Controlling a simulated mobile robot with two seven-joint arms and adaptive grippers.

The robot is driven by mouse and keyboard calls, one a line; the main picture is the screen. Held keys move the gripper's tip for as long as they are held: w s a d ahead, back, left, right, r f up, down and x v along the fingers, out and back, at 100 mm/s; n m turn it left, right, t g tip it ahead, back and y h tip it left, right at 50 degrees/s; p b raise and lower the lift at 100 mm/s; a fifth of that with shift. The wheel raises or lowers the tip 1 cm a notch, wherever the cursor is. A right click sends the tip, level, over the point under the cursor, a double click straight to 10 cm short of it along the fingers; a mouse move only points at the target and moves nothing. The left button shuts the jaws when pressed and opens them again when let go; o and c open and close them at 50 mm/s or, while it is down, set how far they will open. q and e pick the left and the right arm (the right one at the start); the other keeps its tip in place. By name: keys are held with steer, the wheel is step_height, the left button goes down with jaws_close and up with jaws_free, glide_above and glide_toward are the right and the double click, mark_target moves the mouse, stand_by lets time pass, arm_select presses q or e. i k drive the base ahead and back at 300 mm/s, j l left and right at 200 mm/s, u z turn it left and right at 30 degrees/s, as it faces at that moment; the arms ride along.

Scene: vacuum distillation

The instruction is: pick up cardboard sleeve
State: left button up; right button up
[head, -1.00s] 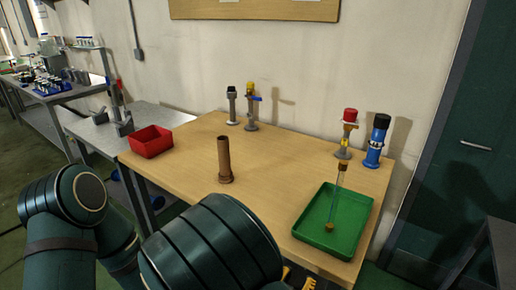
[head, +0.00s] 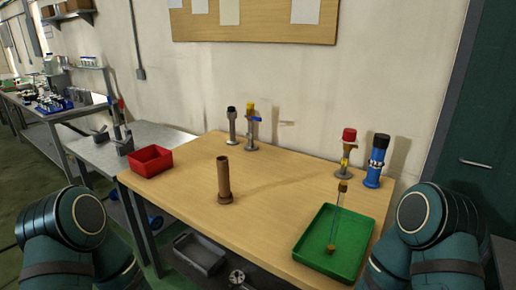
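The cardboard sleeve appears to be the brown upright tube (head: 223,178) with a wider foot. It stands on the wooden table (head: 280,190), left of the middle, with clear tabletop around it. Nothing touches it. My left arm shows at the lower left and my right arm at the lower right, both away from the tube. Neither gripper can be made out, so whether they are open or shut is hidden.
A red bin (head: 150,161) sits at the table's left edge. A green tray (head: 318,258) holding a corked glass tube (head: 336,215) is at the front right. Valve-like fittings (head: 250,130) and a blue fitting (head: 376,160) stand along the back. A grey tray (head: 200,254) is below.

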mark_target(225, 198)
steer(key=z, duration=0.7)
steer(key=j+z, duration=0.5)
steer(key=i+j+z, duration=0.1)
steer(key=j+z, duration=0.25)
steer(key=z, duration=0.15)
steer(key=k+j+z, duration=0.2)
steer(key=j, duration=0.25)
steer(key=j+z, duration=0.2)
steer(key=j, duration=0.3)
